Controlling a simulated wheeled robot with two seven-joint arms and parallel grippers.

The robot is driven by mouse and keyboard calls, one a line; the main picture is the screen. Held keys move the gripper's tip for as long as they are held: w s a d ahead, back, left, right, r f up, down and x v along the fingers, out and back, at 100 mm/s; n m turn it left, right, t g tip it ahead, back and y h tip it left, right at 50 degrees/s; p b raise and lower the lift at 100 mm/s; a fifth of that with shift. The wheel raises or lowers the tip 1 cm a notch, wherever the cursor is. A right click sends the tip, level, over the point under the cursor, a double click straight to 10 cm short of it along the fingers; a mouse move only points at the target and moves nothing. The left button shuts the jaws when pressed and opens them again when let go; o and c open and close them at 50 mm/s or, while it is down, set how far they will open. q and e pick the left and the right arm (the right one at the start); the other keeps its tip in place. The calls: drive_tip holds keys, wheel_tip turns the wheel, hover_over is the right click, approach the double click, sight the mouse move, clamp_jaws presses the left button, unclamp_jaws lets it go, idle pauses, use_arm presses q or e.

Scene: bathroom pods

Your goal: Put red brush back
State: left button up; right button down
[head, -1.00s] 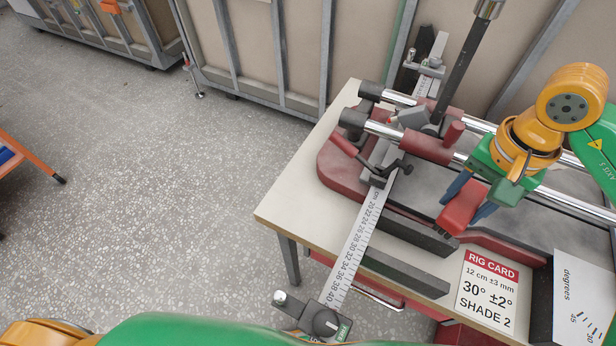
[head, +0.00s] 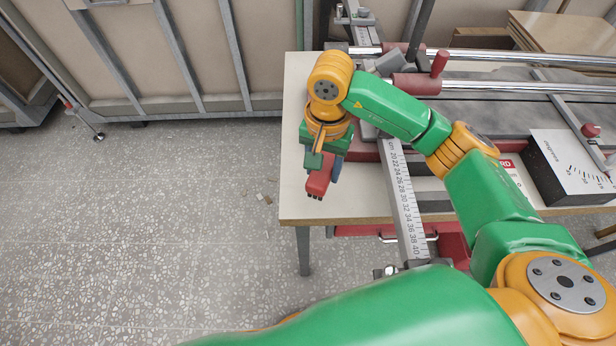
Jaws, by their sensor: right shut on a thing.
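The red brush (head: 318,183) is a small red block with dark tips at its lower end. My right gripper (head: 325,172) is shut on it and points down. It holds the brush over the left end of the pale table (head: 296,205), near its left front corner. Whether the brush touches the table top cannot be told. My right arm reaches across the table from the lower right and hides part of it. My left gripper is out of view.
A rig with chrome rails (head: 510,86), red clamps (head: 416,84) and a white ruler (head: 404,200) covers much of the table. A dark box with a white scale face (head: 575,160) stands at right. Framed panels (head: 130,60) stand behind; the floor at left is open.

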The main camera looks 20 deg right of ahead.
sight(312, 173)
drive_tip(key=shift+w+a+f, duration=0.25)
drive_tip(key=shift+a+f, duration=0.25)
drive_tip(key=shift+f, duration=0.05)
drive_tip(key=shift+w+a+f, duration=0.25)
drive_tip(key=shift+a+f, duration=0.2)
drive_tip(key=shift+f, duration=0.1)
wheel_tip(312, 173, down, 4)
drive_tip(key=shift+w+a+r+p, duration=0.1)
drive_tip(key=shift+w+r+p, duration=0.05)
drive_tip(key=shift+p, duration=0.75)
drive_tip(key=shift+f+b, duration=0.3)
drive_tip(key=shift+b, duration=0.1)
drive_tip(key=shift+c, duration=1.7)
unclamp_jaws()
drive_tip(key=shift+r, duration=0.1)
